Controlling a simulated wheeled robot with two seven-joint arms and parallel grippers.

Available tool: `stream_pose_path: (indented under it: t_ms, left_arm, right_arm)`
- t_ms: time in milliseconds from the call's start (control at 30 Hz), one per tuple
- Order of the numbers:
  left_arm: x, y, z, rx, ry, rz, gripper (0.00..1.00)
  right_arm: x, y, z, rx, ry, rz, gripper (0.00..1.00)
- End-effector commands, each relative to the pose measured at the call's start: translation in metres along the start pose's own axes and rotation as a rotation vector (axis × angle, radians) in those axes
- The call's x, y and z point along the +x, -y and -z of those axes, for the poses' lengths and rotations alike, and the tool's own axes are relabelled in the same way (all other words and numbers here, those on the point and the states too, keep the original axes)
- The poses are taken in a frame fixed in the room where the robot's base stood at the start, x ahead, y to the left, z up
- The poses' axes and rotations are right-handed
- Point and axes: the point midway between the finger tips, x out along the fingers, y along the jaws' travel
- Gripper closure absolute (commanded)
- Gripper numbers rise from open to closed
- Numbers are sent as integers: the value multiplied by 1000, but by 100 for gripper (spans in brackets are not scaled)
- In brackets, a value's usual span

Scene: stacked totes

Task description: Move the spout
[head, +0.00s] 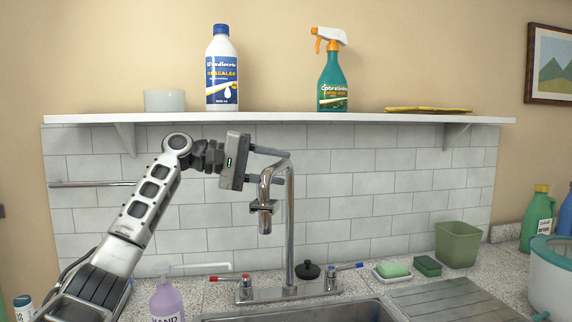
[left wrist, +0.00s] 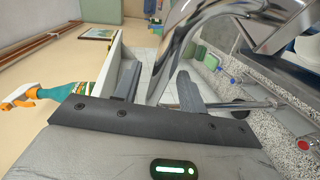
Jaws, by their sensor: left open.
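The chrome spout (head: 265,224) is the hooked top of the tall faucet (head: 290,235) over the sink. Its outlet hangs down to the left of the upright pipe. My left gripper (head: 277,166) is at the spout's upper bend, reaching in from the left with its jaws open. In the left wrist view the shiny spout (left wrist: 190,28) runs close in front of the two dark fingers (left wrist: 157,88), seemingly between them. I cannot tell whether either finger touches it. The red-marked handle (head: 218,279) and blue-marked handle (head: 355,267) flank the faucet base. My right gripper is not in view.
A white shelf (head: 290,119) above holds a descaler bottle (head: 222,70), a spray bottle (head: 332,80) and a bowl (head: 164,100). A lilac soap bottle (head: 166,300) stands at the lower left. A black stopper (head: 307,270) sits behind the faucet. The wall right of the faucet is clear.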

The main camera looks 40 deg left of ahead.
Motion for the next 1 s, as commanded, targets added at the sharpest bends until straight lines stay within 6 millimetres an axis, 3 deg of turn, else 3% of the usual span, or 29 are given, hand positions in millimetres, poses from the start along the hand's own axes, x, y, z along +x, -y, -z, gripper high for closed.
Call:
stream_pose_path:
  t_ms: [200, 533, 567, 700, 1000]
  left_arm:
    - [23, -1, 0, 1, 0, 0, 59]
    - [27, 0, 0, 1, -1, 0, 59]
    - [27, 0, 0, 1, -1, 0, 61]
    - [27, 0, 0, 1, -1, 0, 100]
    - [28, 0, 0, 0, -18, 3, 100]
  right_arm:
    - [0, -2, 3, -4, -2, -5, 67]
    - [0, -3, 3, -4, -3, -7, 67]
    - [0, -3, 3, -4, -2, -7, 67]
    - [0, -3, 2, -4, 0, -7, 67]
    - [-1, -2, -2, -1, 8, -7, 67]
